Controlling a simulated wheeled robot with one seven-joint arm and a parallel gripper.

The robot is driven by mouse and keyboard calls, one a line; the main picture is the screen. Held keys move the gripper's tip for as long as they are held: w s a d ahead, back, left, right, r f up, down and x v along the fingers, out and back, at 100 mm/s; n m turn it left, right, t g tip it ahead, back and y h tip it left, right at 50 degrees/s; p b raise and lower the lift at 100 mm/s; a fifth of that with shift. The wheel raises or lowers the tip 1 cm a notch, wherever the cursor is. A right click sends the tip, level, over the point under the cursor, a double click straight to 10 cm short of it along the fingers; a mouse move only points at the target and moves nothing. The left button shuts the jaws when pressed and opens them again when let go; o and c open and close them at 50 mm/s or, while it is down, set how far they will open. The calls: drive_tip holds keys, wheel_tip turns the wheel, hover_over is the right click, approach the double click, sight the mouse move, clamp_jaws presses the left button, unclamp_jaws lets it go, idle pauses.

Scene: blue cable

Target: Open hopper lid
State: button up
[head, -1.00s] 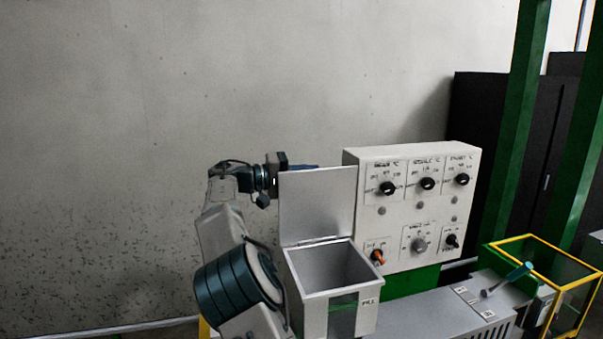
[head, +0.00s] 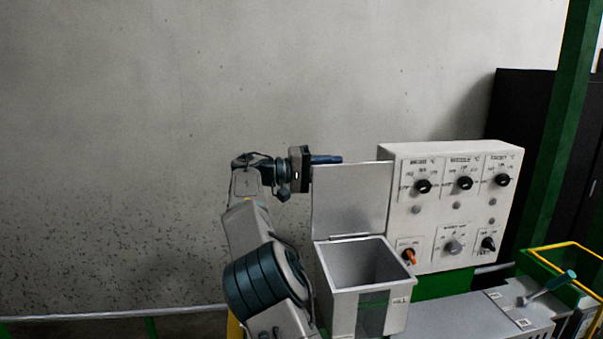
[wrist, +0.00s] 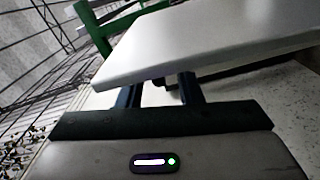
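The grey hopper lid (head: 352,200) stands upright on its hinge at the back of the hopper (head: 356,300) in the head view. The hopper's mouth is uncovered and its inside looks empty. My gripper (head: 340,159) is at the lid's top left edge, its blue fingers level with that edge and pointing right. In the wrist view the lid (wrist: 215,38) is a pale plate crossing in front of the fingers.
A control panel (head: 450,215) with several knobs stands right of the lid. A machine bed with a lever (head: 550,290) and a yellow-framed guard (head: 575,262) are at the right. A bare wall (head: 180,100) is behind; the space above the lid is free.

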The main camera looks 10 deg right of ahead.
drive_tip(key=a, duration=1.1)
drive_tip(key=shift+w+p, duration=0.15)
drive_tip(key=shift+p, duration=0.3)
drive_tip(key=shift+f, duration=0.15)
